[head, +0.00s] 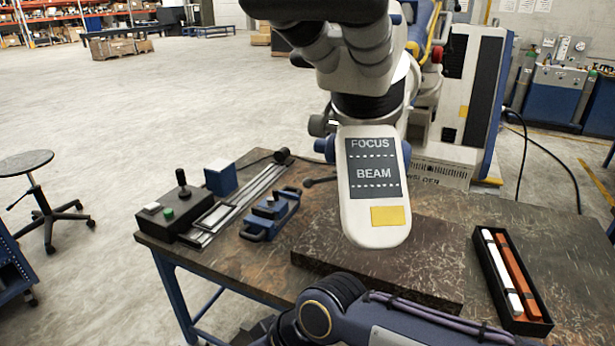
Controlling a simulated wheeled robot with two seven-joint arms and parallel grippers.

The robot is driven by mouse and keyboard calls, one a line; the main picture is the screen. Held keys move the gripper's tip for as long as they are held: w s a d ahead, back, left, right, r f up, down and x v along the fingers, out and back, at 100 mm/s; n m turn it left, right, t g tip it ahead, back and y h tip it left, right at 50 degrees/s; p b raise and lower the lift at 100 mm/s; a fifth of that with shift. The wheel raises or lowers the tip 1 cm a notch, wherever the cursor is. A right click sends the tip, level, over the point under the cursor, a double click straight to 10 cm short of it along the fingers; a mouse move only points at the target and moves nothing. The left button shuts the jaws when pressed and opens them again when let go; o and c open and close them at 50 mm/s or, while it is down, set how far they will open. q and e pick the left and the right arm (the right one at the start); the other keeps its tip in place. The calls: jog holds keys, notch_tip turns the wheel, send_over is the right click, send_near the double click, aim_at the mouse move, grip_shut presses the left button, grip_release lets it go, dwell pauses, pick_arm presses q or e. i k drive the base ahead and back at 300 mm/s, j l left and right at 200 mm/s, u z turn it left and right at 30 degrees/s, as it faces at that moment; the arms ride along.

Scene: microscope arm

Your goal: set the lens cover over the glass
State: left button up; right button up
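The microscope arm hangs over the worktable, and its white head (374,231) carries a dark FOCUS / BEAM panel and a yellow patch. The head's underside faces away from me, so no glass shows. I cannot pick out a lens cover in this view. A dark blue arm link of mine with a round black joint crosses the bottom edge, in front of the table. Neither of my grippers can be made out.
The worktable (235,262) bears a dark stone slab (420,265) under the head. A black tray (490,272) with a white and an orange bar lies right. A control box (170,215), blue block (221,179), rails and blue fixture (270,215) stand left.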

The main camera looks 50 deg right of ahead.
aim_at(308, 183)
jog(key=i+z, duration=0.25)
jog(key=z, duration=0.2)
jog(key=i+j+z, duration=0.15)
jog(key=z, duration=0.3)
jog(key=i+j+z, duration=0.25)
jog(key=z, duration=0.2)
jog(key=i+j, duration=0.05)
jog(key=i, duration=0.05)
